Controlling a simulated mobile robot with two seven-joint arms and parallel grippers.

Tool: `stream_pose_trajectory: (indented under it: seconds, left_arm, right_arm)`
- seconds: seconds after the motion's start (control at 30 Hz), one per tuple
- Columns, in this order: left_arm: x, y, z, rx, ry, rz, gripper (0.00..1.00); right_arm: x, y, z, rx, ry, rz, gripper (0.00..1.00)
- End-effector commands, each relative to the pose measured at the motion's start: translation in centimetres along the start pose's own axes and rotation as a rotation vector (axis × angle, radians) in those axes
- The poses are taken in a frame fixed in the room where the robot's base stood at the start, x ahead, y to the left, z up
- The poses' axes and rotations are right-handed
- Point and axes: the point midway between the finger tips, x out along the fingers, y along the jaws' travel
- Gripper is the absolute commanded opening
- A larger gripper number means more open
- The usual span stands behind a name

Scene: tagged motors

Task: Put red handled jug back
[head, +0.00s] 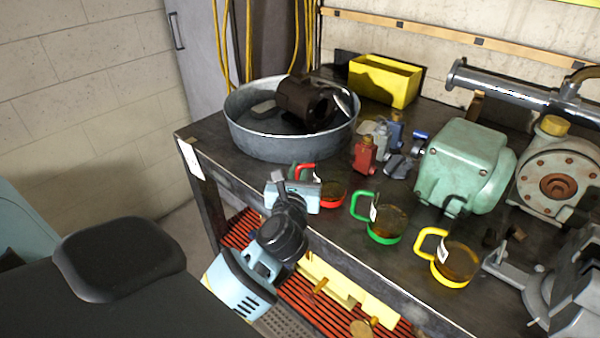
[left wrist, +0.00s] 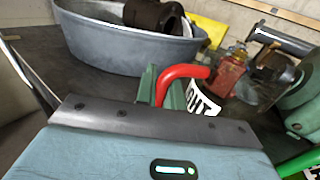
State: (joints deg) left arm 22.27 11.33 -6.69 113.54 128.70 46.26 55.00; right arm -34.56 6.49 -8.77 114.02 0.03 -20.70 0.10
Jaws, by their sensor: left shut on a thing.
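The red handled jug (head: 333,190) is a clear cup with a red handle and base and amber contents. It stands near the bench's front edge, seemingly resting on the top, left of the green handled jug (head: 385,225). My left gripper (head: 298,178) is at its handle, shut on it from the front left. In the left wrist view, the red handle (left wrist: 188,71) shows at the green finger pads of my left gripper (left wrist: 160,88), with a black and white tag (left wrist: 203,98) behind it. The jug's body is mostly hidden there. My right gripper is not in view.
A yellow handled jug (head: 457,262) stands further right. A metal tub (head: 270,142) with a dark motor is behind, with small bottles (head: 365,155) and a green motor (head: 465,160) to the right. A yellow bin (head: 385,80) is at the back. Red slats (head: 300,297) lie below the bench top.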

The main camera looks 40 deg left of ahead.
Motion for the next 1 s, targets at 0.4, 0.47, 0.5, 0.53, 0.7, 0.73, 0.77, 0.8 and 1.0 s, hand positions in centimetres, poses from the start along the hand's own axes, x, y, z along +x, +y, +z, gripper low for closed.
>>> stream_pose_trajectory:
  seconds: [0.4, 0.47, 0.5, 0.53, 0.7, 0.73, 0.77, 0.8, 1.0]
  left_arm:
    - [-0.01, 0.00, -0.39, -0.001, -0.003, 0.000, 0.00]
    - [-0.02, 0.00, -0.58, -0.001, -0.003, 0.000, 0.00]
    - [-0.02, -0.01, -0.68, -0.001, -0.002, 0.000, 0.00]
    - [-0.02, 0.00, -0.66, 0.000, -0.002, 0.000, 0.14]
    - [-0.02, 0.00, -0.61, 0.000, -0.002, 0.000, 0.32]
    - [-0.02, 0.00, -0.61, 0.000, -0.002, 0.000, 0.32]
    - [-0.02, 0.00, -0.60, 0.000, -0.002, 0.000, 0.32]
    - [-0.02, 0.00, -0.61, 0.000, -0.002, 0.000, 0.32]
    - [-0.01, 0.00, -0.28, 0.000, -0.004, 0.000, 0.32]
  right_arm:
    - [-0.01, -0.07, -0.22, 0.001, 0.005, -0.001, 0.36]
    - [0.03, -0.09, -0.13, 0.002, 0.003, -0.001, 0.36]
    - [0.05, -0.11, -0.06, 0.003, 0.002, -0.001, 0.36]
    - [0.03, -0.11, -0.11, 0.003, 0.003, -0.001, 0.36]
    - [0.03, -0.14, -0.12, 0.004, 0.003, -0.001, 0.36]
    - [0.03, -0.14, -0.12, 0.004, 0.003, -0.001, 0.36]
    - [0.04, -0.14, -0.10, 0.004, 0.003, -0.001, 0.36]
    - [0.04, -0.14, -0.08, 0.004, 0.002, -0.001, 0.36]
    - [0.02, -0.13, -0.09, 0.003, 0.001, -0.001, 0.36]
